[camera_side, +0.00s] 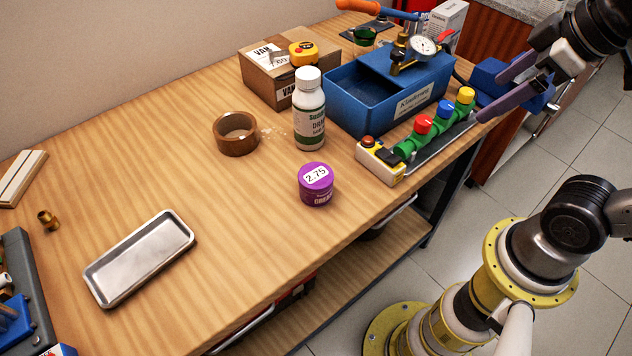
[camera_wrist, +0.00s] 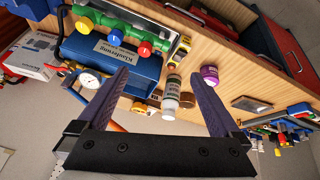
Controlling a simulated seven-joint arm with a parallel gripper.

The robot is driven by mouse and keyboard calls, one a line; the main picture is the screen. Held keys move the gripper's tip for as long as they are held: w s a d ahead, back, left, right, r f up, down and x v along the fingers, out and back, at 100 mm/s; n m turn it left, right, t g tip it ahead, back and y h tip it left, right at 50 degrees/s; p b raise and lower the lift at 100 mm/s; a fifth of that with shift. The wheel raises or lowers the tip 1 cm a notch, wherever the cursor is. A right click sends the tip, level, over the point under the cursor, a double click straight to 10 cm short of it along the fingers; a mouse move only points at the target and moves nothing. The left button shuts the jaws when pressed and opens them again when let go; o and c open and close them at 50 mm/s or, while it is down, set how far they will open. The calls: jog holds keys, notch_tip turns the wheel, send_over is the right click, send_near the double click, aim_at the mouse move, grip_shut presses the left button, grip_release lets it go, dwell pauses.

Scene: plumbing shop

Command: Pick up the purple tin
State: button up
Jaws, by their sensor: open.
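The purple tin (camera_side: 316,185) stands upright on the wooden bench near its front edge, with a white "2.75" label on its lid. It also shows in the wrist view (camera_wrist: 210,74), small, near the tip of one finger but well beyond it. My gripper (camera_side: 502,93) is open and empty at the upper right, above the right end of the bench, far from the tin. In the wrist view my gripper (camera_wrist: 163,82) shows its two purple fingers spread wide. Nothing hides the tin in the side view.
A white bottle (camera_side: 309,112) stands behind the tin, and a tape roll (camera_side: 236,134) is left of it. A valve manifold (camera_side: 430,135) and a blue bin (camera_side: 372,95) lie between the tin and my gripper. A metal tray (camera_side: 140,257) is at left. Bench around the tin's left is clear.

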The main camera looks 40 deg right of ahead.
jog(key=w+a+r+n+g, duration=0.1)
jog(key=w+a+r+n, duration=0.3)
jog(key=w, duration=0.4)
jog(key=n+g, duration=0.5)
jog(key=n, duration=0.3)
send_over(315, 174)
notch_tip(315, 174, down, 12)
jog(key=f, duration=0.7)
jog(key=shift+a+f, duration=0.2)
jog(key=shift+f, duration=0.2)
jog(key=shift+s+d+f, duration=0.1)
jog(key=shift+f, duration=1.25)
jog(key=shift+d+f, duration=0.1)
jog(key=shift+f, duration=1.2)
jog(key=shift+r, duration=0.1)
jog(key=c, duration=1.4)
jog(key=shift+r, duration=0.1)
